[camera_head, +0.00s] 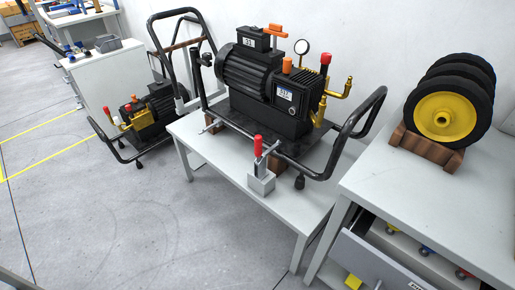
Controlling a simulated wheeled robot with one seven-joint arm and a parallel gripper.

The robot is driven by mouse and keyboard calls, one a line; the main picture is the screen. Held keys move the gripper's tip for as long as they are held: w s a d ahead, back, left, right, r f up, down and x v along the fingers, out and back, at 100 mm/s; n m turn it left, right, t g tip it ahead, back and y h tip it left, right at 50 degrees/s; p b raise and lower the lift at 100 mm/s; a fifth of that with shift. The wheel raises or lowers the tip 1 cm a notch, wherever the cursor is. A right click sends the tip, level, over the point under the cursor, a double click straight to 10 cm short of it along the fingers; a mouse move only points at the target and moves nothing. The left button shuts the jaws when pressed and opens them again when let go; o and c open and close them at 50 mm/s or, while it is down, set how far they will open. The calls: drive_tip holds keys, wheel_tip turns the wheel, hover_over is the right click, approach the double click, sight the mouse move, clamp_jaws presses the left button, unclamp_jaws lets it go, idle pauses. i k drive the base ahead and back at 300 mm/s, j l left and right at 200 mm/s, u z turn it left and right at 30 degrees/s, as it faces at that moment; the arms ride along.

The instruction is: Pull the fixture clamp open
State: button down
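The fixture clamp (262,172) stands at the front edge of a white table (200,148). It has a grey block base and an upright handle with a red grip (257,146). My gripper is not in view.
A drawer (362,262) stands open under the right bench (415,190), which holds black wheels with a yellow hub (442,118) on a wooden rack. The floor (110,215) in front is clear.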

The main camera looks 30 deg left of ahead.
sight(259, 140)
drive_tip(key=i, duration=0.3)
drive_tip(key=i+l+u, duration=0.15)
drive_tip(key=i+u, duration=0.2)
drive_tip(key=i+l+u, duration=0.4)
drive_tip(key=j+u, duration=0.1)
drive_tip(key=u, duration=0.95)
drive_tip(key=i+l, duration=0.05)
